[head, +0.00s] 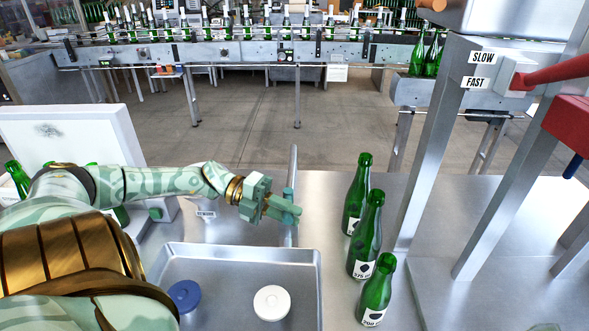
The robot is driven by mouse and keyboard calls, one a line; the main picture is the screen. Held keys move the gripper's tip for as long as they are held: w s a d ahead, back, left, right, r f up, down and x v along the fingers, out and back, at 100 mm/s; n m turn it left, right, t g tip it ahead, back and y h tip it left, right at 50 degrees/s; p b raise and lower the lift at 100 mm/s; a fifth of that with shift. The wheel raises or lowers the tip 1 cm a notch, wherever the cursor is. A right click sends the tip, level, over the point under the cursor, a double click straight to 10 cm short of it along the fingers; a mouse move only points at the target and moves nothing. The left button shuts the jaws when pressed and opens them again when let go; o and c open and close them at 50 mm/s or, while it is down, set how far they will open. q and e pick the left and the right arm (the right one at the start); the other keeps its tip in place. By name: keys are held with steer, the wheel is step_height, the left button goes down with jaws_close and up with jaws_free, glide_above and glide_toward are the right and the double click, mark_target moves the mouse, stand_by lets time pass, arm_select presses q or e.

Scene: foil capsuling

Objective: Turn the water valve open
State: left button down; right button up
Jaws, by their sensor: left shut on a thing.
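The water valve appears as a teal handle (289,193) on an upright grey pipe (293,160) behind the metal basin (310,256). My left gripper (284,209) reaches in from the left and is shut on the valve handle, with its fingers at the pipe. The fingers hide part of the handle, so its exact angle is unclear. No flowing water shows. My right gripper is not in view.
A blue disc (184,295) and a white disc (272,302) lie in the basin. Several green bottles (366,235) stand right of it. A frame with SLOW and FAST labels (478,70) and a red lever (555,72) rises at right. A bottle conveyor (240,54) runs behind.

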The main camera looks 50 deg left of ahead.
arm_select(q)
steer(key=shift+s+a+f+m+g+b, duration=0.1)
steer(key=shift+s+a+m+g+b, duration=0.1)
steer(key=shift+m+g+b, duration=0.35)
steer(key=shift+d, duration=0.1)
steer(key=c, duration=1.3)
jaws_free()
steer(key=shift+f+v, duration=0.2)
steer(key=shift+v, duration=8)
steer(key=shift+w, duration=0.15)
